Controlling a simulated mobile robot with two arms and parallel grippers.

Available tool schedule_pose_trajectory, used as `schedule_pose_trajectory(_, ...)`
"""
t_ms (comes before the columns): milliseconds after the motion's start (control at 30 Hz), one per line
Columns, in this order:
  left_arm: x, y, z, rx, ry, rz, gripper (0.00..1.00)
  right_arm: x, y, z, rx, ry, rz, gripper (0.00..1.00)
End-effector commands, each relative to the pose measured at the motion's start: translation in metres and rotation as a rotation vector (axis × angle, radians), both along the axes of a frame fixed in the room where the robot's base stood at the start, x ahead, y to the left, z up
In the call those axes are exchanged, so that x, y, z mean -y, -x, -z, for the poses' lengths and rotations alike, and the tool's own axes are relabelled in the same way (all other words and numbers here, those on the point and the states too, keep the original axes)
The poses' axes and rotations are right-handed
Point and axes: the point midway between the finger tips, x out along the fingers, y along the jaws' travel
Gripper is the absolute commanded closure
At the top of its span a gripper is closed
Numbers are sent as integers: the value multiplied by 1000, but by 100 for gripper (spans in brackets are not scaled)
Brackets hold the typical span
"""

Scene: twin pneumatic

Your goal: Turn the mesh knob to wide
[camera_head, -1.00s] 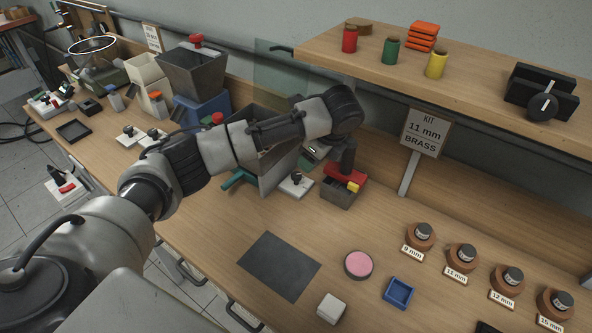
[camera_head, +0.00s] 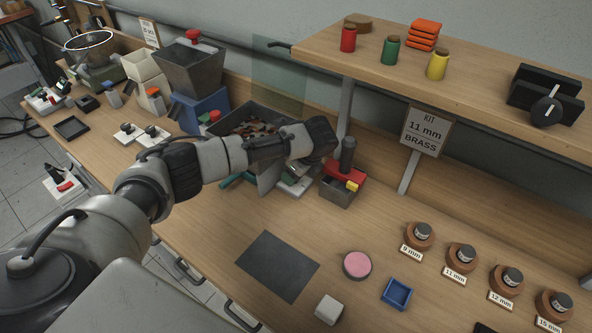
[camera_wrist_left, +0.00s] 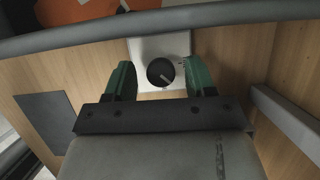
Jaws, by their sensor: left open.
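The mesh knob (camera_wrist_left: 160,72) is a round black dial with a pale pointer line, set on a white plate (camera_wrist_left: 147,48). In the left wrist view the pointer slants to the lower right; the marks beside it are too small to read. My left gripper (camera_wrist_left: 160,76) is open, with one green finger on each side of the knob and a visible gap on both sides. In the head view my left wrist hides the knob, and only an edge of the white plate (camera_head: 302,187) shows. My right gripper is not in view.
A red-topped grey box (camera_head: 338,190) stands just right of the plate. A bin of brass pieces (camera_head: 250,122) is behind my wrist. A dark mat (camera_head: 277,265), a pink disc (camera_head: 357,265) and a blue tray (camera_head: 397,294) lie at the front. The shelf (camera_head: 465,90) overhangs the back.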

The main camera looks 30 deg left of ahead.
Motion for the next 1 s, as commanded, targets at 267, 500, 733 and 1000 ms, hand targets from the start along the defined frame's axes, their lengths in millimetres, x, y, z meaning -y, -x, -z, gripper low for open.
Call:
schedule_pose_trajectory(267,0,0,1,0,0,0,48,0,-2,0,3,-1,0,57)
schedule_pose_trajectory(500,0,0,1,0,0,0,84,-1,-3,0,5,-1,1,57)
schedule_pose_trajectory(733,0,0,0,-1,0,9,92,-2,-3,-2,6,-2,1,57)
schedule_pose_trajectory(1000,0,1,-3,-1,2,112,92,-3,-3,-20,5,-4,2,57)
